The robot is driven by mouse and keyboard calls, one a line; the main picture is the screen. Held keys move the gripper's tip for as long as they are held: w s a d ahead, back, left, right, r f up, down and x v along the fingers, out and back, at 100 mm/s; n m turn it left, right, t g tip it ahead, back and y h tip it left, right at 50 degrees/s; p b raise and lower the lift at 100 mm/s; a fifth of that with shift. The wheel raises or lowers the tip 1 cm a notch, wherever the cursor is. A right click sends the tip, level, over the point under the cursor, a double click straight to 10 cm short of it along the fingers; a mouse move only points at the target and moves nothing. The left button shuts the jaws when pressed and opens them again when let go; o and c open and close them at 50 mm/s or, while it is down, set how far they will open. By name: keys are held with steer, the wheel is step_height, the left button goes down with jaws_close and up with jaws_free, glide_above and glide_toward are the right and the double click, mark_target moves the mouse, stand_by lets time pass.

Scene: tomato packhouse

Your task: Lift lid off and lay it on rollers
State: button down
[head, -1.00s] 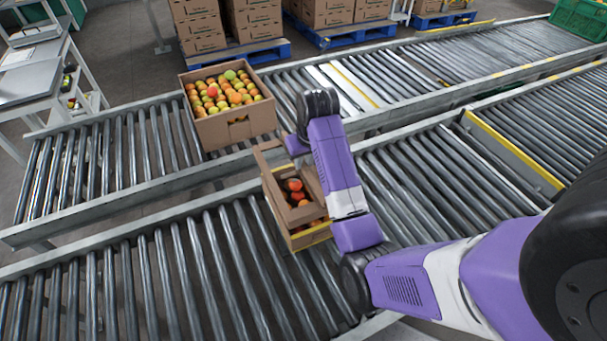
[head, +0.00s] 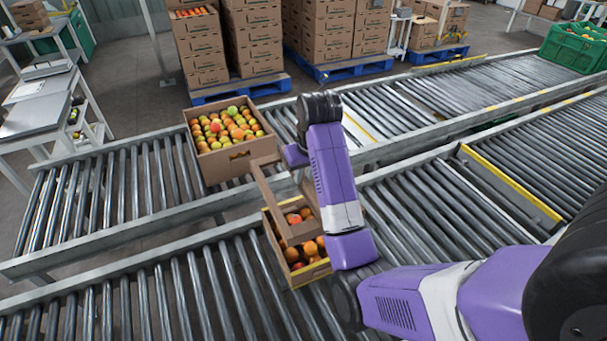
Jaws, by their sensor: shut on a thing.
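The lid (head: 264,190) is a brown cardboard frame with an open window. It is tilted above the near carton (head: 311,275), with its far end raised and its near end low over the fruit. The carton stands on the near rollers, holds red and orange tomatoes and has a yellow strip along its front edge. My gripper (head: 289,158) is at the lid's raised far end and shut on it. The fingertips are mostly hidden by my purple arm, which also covers the right side of the lid and carton.
An open carton (head: 226,166) full of tomatoes stands on the far conveyor, close behind the lid. The near rollers (head: 150,300) left of the carton are bare. A yellow-edged divider (head: 510,183) crosses the conveyor at right. Stacked cartons on blue pallets (head: 240,88) stand behind.

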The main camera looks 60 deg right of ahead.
mark_target(304, 178)
steer(key=shift+r+p, duration=0.7)
steer(key=shift+p, duration=0.05)
steer(key=shift+r+p, duration=0.35)
steer(key=shift+p, duration=0.1)
steer(key=shift+r+p, duration=0.35)
steer(key=shift+p, duration=0.1)
steer(key=shift+r+p, duration=1.05)
steer(key=shift+p, duration=0.3)
steer(key=shift+r, duration=0.1)
